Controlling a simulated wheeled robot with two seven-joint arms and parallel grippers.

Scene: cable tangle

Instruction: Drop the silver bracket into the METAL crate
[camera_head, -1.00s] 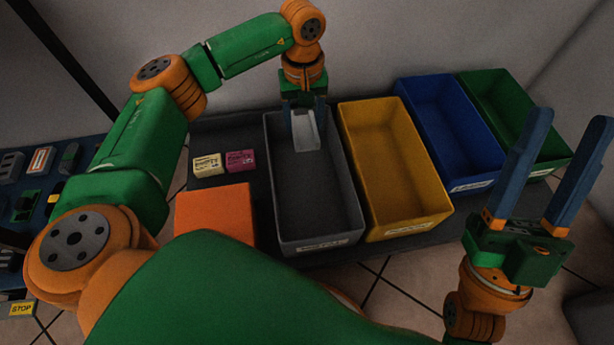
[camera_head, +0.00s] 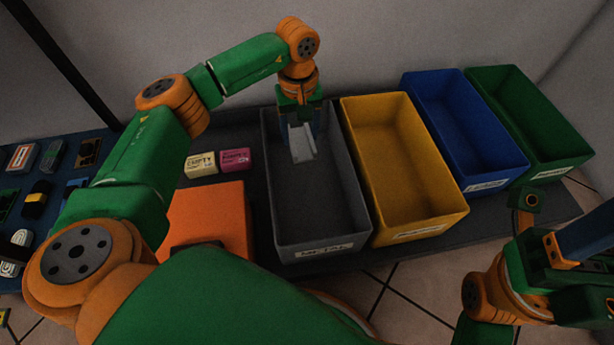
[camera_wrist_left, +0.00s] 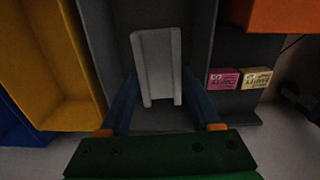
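The silver bracket (camera_head: 302,143) is a pale channel-shaped piece inside the grey METAL crate (camera_head: 322,248), near its far end. My left gripper (camera_head: 300,122) reaches down over the crate from the back and is shut on the bracket. In the left wrist view the bracket (camera_wrist_left: 157,65) stands between the two blue fingertips, with the crate floor behind it. Whether the bracket touches the floor cannot be told. My right gripper (camera_head: 588,232) is at the lower right, cut off by the picture edge, so its opening does not show.
Yellow (camera_head: 402,170), blue (camera_head: 465,130) and green (camera_head: 530,125) crates stand right of the METAL crate. Cream (camera_head: 200,165) and pink (camera_head: 236,161) boxes and an orange block (camera_head: 212,215) lie left of it. A board of small parts (camera_head: 45,180) is at far left.

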